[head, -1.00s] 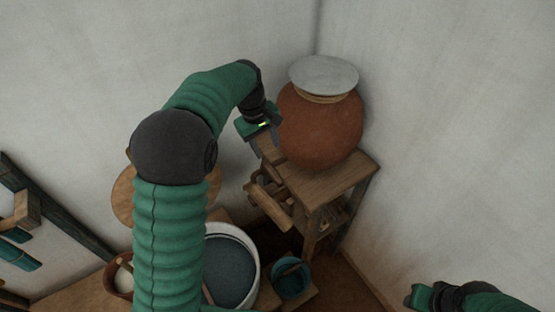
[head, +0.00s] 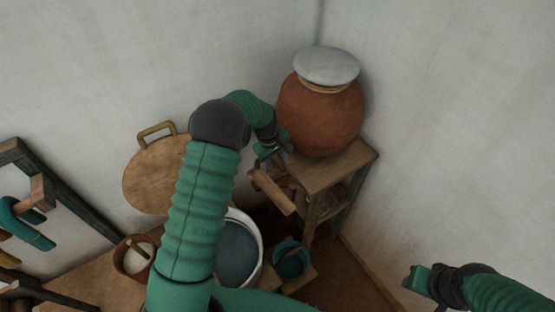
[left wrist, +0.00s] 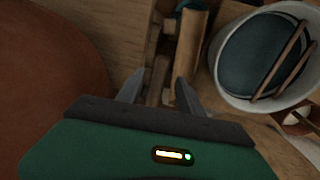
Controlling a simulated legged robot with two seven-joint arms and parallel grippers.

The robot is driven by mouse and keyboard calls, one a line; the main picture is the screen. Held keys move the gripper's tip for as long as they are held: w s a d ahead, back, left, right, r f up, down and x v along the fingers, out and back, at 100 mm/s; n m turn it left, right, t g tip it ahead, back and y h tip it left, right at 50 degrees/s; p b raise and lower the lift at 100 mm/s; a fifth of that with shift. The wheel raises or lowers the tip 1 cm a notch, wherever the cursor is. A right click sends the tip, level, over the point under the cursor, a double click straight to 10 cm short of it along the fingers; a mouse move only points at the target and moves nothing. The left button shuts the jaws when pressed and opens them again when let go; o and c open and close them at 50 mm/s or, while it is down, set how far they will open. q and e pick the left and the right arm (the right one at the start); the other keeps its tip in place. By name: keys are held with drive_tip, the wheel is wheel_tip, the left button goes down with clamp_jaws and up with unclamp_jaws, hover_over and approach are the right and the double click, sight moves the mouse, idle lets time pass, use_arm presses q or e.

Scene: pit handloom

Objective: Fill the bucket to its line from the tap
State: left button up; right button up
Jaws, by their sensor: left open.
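A small blue-green bucket (head: 291,264) stands on a low wooden block below the jar stand, with a dark bar across its mouth. Its fill line and water level cannot be made out. A round clay jar (head: 320,118) with a pale lid stands above it. I cannot make out a tap for certain. My left gripper (head: 263,165) is beside the jar's lower left, over wooden pieces (head: 273,192) projecting from the stand. In the left wrist view its fingers (left wrist: 160,85) are apart, with wooden bars beyond them. My right gripper (head: 414,279) is at lower right, its jaws unclear.
The wooden stand (head: 340,172) fills the corner under the jar. A white tub (head: 257,240) with dark blue contents stands left of the bucket, partly behind my left arm. A brown pot (head: 124,262) and a round wooden lid (head: 150,180) are further left. Walls close the corner.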

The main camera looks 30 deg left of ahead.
use_arm(q)
drive_tip(key=shift+w+d, duration=0.15)
drive_tip(key=shift+f, duration=0.1)
drive_tip(key=shift+c, duration=1.3)
clamp_jaws()
drive_tip(key=shift+w+r, duration=0.15)
drive_tip(key=shift+r, duration=0.05)
